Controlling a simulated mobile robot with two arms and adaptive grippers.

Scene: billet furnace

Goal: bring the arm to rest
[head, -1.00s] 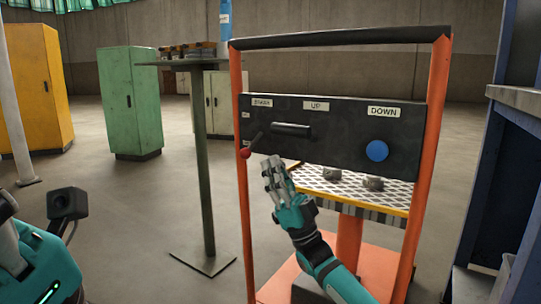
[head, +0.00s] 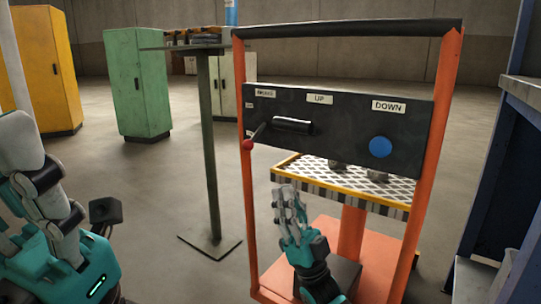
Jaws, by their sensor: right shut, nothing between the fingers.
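My right gripper (head: 289,205) is shut and empty, in the lower middle of the head view. It is in front of an orange-framed lift cart (head: 432,150), below its black control panel (head: 340,132) and apart from it. The panel carries a black handle under an UP label, a blue round button (head: 380,147) under a DOWN label and a lever with a red knob (head: 249,145) at its left end. Part of my left arm shows at the lower left; its gripper is not clearly seen.
The cart's checkered platform (head: 325,178) bears small grey metal pieces. A tall green stand (head: 215,150) with items on top is left of the cart. Green and yellow cabinets stand behind at left. A blue-framed bench (head: 500,150) closes the right side. Open floor lies at left middle.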

